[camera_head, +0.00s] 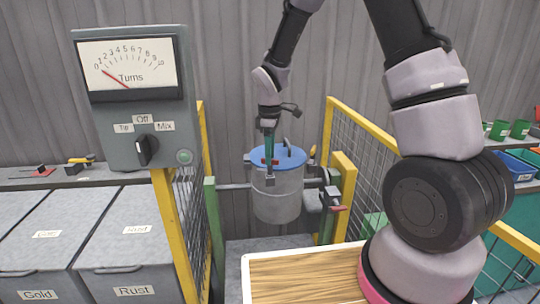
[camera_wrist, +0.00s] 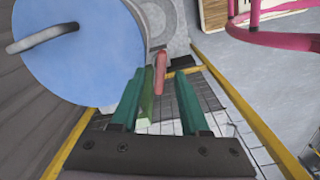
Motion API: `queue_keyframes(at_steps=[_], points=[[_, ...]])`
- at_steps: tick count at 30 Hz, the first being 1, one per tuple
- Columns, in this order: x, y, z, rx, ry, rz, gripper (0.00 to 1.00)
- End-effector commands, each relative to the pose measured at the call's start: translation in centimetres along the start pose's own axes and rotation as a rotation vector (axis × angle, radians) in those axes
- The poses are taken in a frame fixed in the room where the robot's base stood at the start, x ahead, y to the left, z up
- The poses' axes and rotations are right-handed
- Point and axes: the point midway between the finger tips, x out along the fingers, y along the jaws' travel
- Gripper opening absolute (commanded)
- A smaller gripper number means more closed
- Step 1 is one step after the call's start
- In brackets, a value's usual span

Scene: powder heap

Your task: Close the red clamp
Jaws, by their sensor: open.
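A grey pot (camera_head: 277,202) hangs between two posts, with a blue lid (camera_head: 289,158) on top. The blue lid also fills the upper left of the wrist view (camera_wrist: 75,55). A small red clamp part (camera_head: 275,162) shows at the near edge of the lid, partly hidden by my gripper. In the wrist view a red lever (camera_wrist: 159,72) stands up beside the lid, beyond and between my fingertips. My gripper (camera_head: 268,152) points down at the pot's near rim, open. Its two green fingers (camera_wrist: 157,80) are apart, with nothing held. Whether they touch the clamp I cannot tell.
Yellow-framed mesh fences (camera_head: 372,125) stand on both sides of the pot. A control box (camera_head: 137,100) with a dial is at the left. Another red-handled part (camera_head: 337,208) is at the right pivot.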

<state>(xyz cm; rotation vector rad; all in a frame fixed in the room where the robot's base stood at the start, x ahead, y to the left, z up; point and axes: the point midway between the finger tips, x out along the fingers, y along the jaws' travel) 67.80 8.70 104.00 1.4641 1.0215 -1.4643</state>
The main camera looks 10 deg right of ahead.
Motion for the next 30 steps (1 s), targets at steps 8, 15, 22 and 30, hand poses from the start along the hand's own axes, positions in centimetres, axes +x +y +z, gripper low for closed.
queue_keyframes(at_steps=[8, 15, 22, 30], points=[[0.51, -0.01, 0.01, 0.001, 0.0, 0.0, 0.45], [0.49, -0.01, 0.02, 0.001, 0.0, 0.0, 0.0], [0.48, -0.01, 0.02, 0.007, 0.0, 0.0, 0.0], [0.46, -0.01, 0.02, 0.094, 0.0, 0.0, 0.0]])
